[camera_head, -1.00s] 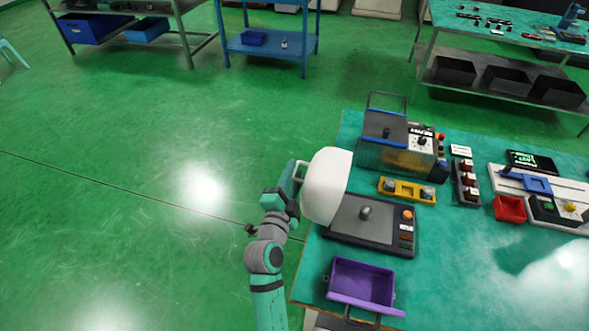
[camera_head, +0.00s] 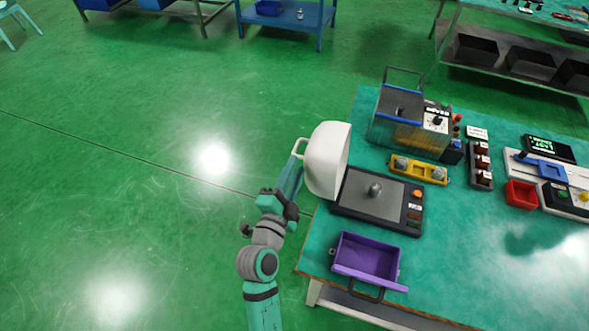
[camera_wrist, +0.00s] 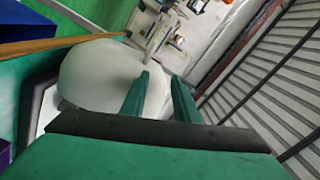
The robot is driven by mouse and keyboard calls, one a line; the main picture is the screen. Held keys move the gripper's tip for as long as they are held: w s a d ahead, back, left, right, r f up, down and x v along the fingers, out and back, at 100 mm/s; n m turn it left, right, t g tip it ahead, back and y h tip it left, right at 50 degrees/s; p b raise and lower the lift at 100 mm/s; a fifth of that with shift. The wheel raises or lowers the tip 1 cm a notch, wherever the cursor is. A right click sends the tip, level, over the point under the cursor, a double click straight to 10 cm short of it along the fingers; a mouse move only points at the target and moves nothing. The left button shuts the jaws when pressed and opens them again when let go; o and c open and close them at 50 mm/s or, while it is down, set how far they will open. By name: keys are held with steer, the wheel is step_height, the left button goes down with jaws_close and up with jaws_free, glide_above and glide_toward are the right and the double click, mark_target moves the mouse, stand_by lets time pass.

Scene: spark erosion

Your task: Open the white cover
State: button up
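The white cover (camera_head: 328,160) stands raised on its edge at the left side of a dark machine base (camera_head: 345,207), in the head view. The base's grey plate and round knob (camera_head: 375,190) are uncovered. A pale handle (camera_head: 298,147) shows at the cover's left. My gripper (camera_wrist: 160,80) is beside the cover's outer left side, partly hidden behind it in the head view. In the wrist view its two green fingers are apart, with the white cover (camera_wrist: 95,75) behind and to the left. I see nothing clearly held between them; contact with the handle cannot be told.
A purple bin (camera_head: 367,257) sits in front of the base on the green table (camera_head: 470,255). A yellow block (camera_head: 418,170) and a clear-sided machine (camera_head: 408,128) stand behind. A red bin (camera_head: 520,195) is to the right. Open floor lies left of the table.

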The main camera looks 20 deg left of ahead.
steer(key=s, duration=1.2)
steer(key=shift+s+a, duration=0.2)
steer(key=shift+a, duration=0.15)
stand_by(0.7)
stand_by(0.8)
steer(key=s+d+f+n+g+y, duration=0.2)
steer(key=s+d+f+n, duration=0.2)
steer(key=s+f+n, duration=0.45)
steer(key=s+d+f+n+h, duration=0.1)
steer(key=s+d+n, duration=0.4)
steer(key=s+d, duration=0.4)
steer(key=s, duration=0.4)
steer(key=shift+s+d+f+g, duration=0.2)
steer(key=shift+d+f+g, duration=0.1)
steer(key=shift+g, duration=0.1)
